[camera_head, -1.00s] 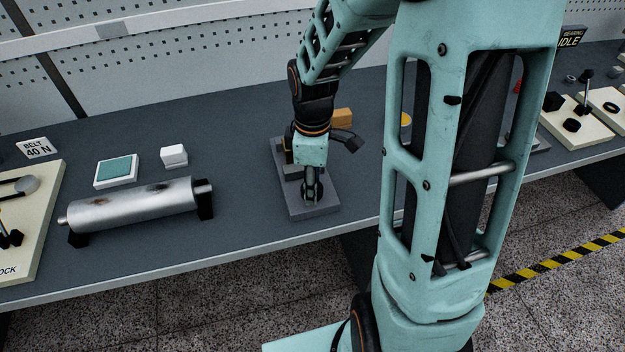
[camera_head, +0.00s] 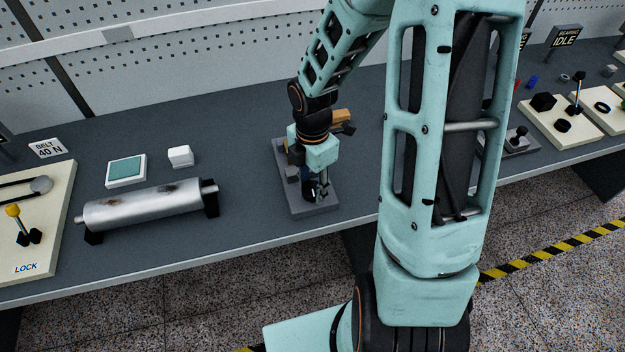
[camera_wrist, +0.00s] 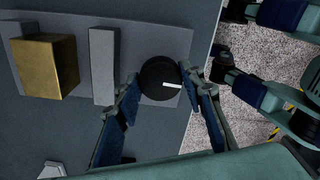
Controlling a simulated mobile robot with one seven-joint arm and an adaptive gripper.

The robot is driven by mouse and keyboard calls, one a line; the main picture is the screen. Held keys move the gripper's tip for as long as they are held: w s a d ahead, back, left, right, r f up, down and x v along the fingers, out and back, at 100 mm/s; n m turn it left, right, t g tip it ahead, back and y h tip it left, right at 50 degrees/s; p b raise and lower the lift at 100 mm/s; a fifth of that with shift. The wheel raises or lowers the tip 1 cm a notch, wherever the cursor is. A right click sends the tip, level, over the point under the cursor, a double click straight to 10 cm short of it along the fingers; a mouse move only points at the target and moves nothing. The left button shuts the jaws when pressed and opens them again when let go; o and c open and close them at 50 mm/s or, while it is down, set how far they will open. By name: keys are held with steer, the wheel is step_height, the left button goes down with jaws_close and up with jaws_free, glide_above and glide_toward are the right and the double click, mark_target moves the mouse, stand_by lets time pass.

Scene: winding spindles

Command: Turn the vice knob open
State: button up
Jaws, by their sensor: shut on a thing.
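The vice's grey base plate (camera_head: 294,206) sits near the table's front edge, mostly behind my arm in the head view. In the wrist view its round black knob (camera_wrist: 157,76) carries a white mark that points right. A grey jaw (camera_wrist: 103,66) and a brass-coloured block (camera_wrist: 48,66) lie to the left of the knob on the same plate (camera_wrist: 150,38). My gripper (camera_wrist: 161,79) is shut on the knob, one finger on its left side and one on its right. In the head view my gripper (camera_head: 315,186) is over the plate's front part, and the knob is hard to make out there.
A metal roller (camera_head: 145,206) on black supports lies left of the vice. A teal-topped pad (camera_head: 126,170) and a white block (camera_head: 180,156) stand behind it. A cream lock board (camera_head: 45,225) is at far left. The table between roller and vice is clear.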

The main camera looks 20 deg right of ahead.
mark_target(312, 187)
steer(key=shift+n, duration=0.4)
steer(key=o, duration=1.2)
steer(key=shift+c, duration=0.2)
steer(key=shift+r, duration=0.1)
step_height(312, 187, up, 12)
